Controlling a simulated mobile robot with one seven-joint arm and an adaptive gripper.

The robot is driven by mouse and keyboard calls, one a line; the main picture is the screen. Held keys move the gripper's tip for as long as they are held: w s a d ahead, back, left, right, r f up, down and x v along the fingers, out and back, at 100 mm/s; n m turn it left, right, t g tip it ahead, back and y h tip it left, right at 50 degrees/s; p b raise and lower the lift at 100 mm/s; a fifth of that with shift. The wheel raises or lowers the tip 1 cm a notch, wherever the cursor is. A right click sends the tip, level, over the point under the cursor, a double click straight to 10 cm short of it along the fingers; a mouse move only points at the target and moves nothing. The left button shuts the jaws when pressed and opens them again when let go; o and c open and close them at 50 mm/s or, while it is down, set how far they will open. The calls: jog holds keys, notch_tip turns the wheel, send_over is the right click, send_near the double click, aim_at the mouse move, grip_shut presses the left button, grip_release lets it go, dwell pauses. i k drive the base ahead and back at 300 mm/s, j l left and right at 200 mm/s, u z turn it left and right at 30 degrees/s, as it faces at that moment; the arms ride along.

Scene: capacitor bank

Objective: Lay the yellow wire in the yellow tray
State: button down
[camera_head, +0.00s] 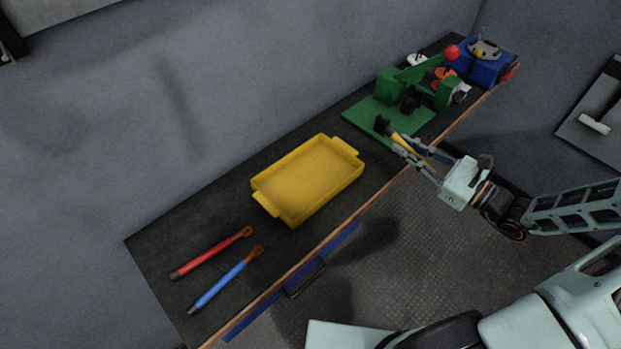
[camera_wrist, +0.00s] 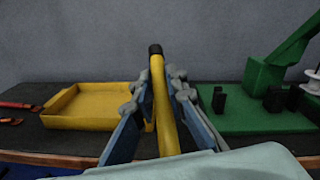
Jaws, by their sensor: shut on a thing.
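The yellow wire (camera_wrist: 161,95) is a thick yellow rod with a black end. It stands between the two fingers of my gripper (camera_wrist: 160,88) in the wrist view, and the fingers are shut on it. In the head view my gripper (camera_head: 406,148) holds the wire (camera_head: 400,138) by the bench's front edge, close to the green base. The yellow tray (camera_head: 330,149) lies on the dark bench to the left of my gripper. The tray is empty, with a handle at each end. It also shows at the left in the wrist view (camera_wrist: 97,123).
A red-handled wire (camera_head: 212,254) and a blue-handled wire (camera_head: 225,280) lie at the bench's left end. A green press (camera_head: 398,85) with a red knob and a blue device (camera_head: 478,68) stand at the right end.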

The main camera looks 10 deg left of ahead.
aim_at(278, 199)
jog(key=i+l, duration=0.2)
jog(key=l, duration=0.15)
jog(key=i+l, duration=0.2)
jog(key=l, duration=0.2)
jog(key=i+l+u, duration=0.1)
jog(key=i+l, duration=0.15)
jog(key=l+u, duration=0.2)
jog(key=u, duration=2.9)
jog(key=i+l+u, duration=0.1)
jog(key=l, duration=0.3)
jog(key=i+l+u, duration=0.1)
jog(key=l, duration=0.3)
